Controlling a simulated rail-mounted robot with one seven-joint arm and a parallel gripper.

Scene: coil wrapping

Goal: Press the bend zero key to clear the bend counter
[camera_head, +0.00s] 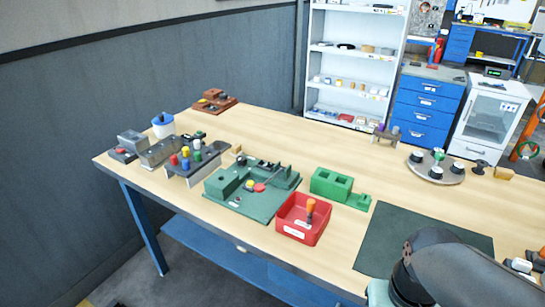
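A dark green bench fixture (225,186) sits near the middle of the wooden table. On it are a small round red part (259,187) and a small yellow part beside it. A grey box (131,140) stands at the table's far left, with a dark low unit bearing a red part (120,151) in front of it. I cannot read any label, so I cannot tell which part is the bend zero key or where the bend counter is. My dark arm shows at the bottom right; my gripper is out of view.
A grey rack (184,168) holds several coloured pegs. A red bin (293,236), a green block (331,183) and a dark green mat (386,226) lie to the right. A round tray (423,174) with dark-and-white pieces stands at the back right. Bare wood lies behind the fixture.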

